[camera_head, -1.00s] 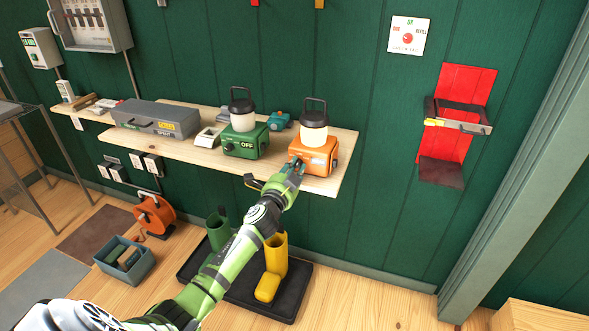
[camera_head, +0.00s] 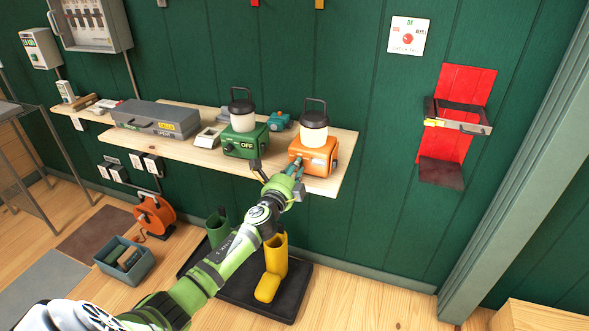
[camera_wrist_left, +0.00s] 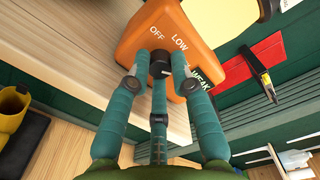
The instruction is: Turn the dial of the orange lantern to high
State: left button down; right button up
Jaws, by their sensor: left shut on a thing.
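The orange lantern (camera_head: 318,158) stands on the wooden shelf, with a pale globe and a dark handle on top. It also shows at the top of the left wrist view (camera_wrist_left: 150,28), with printed words OFF and LOW around its dark dial (camera_wrist_left: 160,64). A dark display (camera_wrist_left: 203,78) on it seems to read WEAK, partly covered by a finger. My left gripper (camera_head: 297,166) is at the lantern's front; in the left wrist view its teal fingers are shut on the dial. The dial's pointer direction cannot be told. My right gripper is not in view.
A green lantern (camera_head: 246,142) reading OFF stands left of the orange one on the shelf (camera_head: 150,148). A grey toolbox (camera_head: 155,119) is further left. A red holder (camera_head: 460,125) hangs at right.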

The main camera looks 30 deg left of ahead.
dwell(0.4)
pick_arm(q)
jog(key=c, duration=1.1)
grip_release()
jog(key=shift+s, duration=0.1)
jog(key=v, duration=1.1)
jog(key=shift+s+d, duration=0.2)
jog(key=shift+s, duration=0.2)
